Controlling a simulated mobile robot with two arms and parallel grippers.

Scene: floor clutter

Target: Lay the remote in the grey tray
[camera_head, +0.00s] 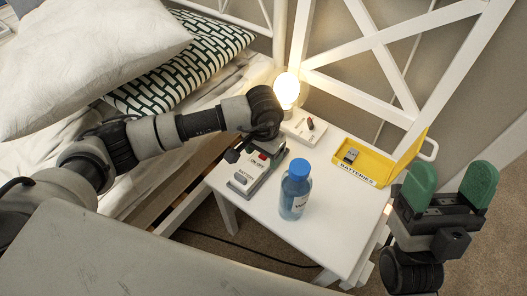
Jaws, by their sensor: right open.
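A grey tray-like holder (242,184) with a white label stands at the left edge of the white bedside table. A whitish piece with a red spot and dark marks (262,162), possibly the remote, shows at its far end, partly hidden. I cannot tell whether it lies in the holder or is held. My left gripper (246,151) is just above that far end, pointing down. Its fingertips are mostly hidden by the arm. My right gripper (452,190), with green finger pads, is open and empty beyond the table's right edge.
A clear bottle with a blue cap (295,190) stands mid-table. A yellow batteries tray (382,163) holds a small grey item. A lit lamp (287,90) and a white holder with a red-and-black item (304,126) are behind. The table (335,222) is clear in front.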

